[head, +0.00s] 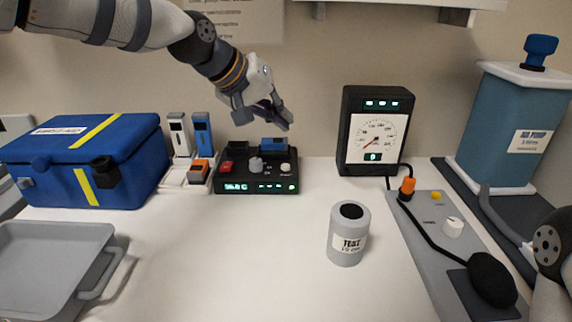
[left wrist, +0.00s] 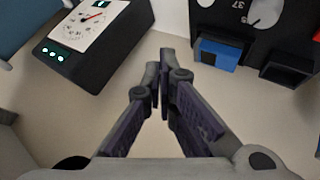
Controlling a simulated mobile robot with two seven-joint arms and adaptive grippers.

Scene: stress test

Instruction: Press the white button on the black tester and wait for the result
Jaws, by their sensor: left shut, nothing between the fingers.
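The black tester (head: 258,186) stands on the white table at the back middle. Its front has lit green displays, and its top carries a red switch (head: 227,167), a grey knob (head: 256,164) and the white button (head: 286,168) at the right. My left gripper (head: 286,126) is shut and empty, above and behind the tester's right side, apart from the button. In the left wrist view the shut fingers (left wrist: 161,62) point between the tester (left wrist: 240,18) and the gauge; I cannot make out the button there. My right gripper is out of view.
A black gauge box (head: 373,128) stands right of the tester. A grey can labelled TEST (head: 347,240) stands in front. A blue case (head: 85,158) and grey tray (head: 45,265) are left. A grey panel (head: 430,225) and air pump (head: 510,130) are right. The front middle is clear.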

